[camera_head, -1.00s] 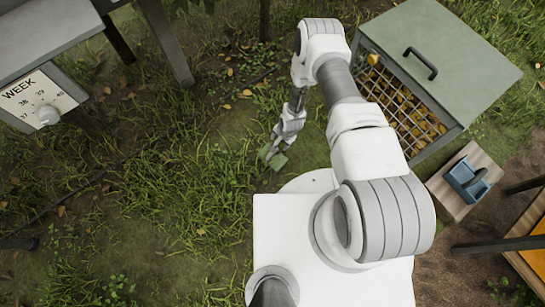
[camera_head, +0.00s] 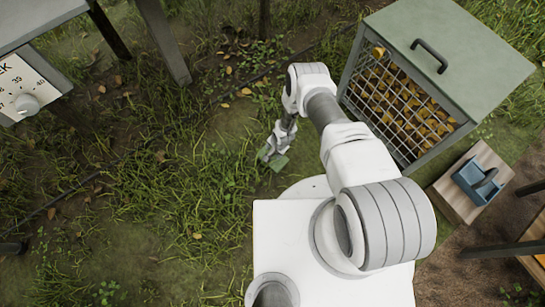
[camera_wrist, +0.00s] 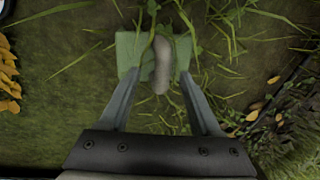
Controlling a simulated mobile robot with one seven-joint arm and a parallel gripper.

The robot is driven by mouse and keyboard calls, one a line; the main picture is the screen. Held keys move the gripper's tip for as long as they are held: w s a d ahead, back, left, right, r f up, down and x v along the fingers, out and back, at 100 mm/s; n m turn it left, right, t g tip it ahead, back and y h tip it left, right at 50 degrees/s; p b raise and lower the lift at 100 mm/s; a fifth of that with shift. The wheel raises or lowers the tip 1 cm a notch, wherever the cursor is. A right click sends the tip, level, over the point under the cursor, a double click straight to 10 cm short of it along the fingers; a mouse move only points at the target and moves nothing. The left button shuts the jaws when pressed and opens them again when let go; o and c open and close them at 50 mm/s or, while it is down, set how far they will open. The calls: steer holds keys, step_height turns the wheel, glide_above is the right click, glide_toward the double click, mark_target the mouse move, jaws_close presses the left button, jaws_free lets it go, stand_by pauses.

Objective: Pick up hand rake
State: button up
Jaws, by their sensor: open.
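I cannot identify a hand rake for certain in either view. A blue holder (camera_head: 474,180) with a dark, handle-like piece across it sits on a wooden block at the right in the head view. My gripper (camera_head: 274,157) hangs low over the grass left of the slatted cabinet, well apart from that holder.
A green cabinet (camera_head: 458,45) with a wire-mesh front full of yellow-brown pieces stands at the upper right. The wooden block (camera_head: 453,196) is below it. A table with a dial (camera_head: 24,98) stands at the upper left. Grass at the left is open.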

steer(key=f, duration=0.1)
steer(key=f+b, duration=0.1)
steer(key=a+f+b, duration=0.1)
steer(key=f, duration=0.1)
steer(key=shift+w, duration=0.4)
jaws_close()
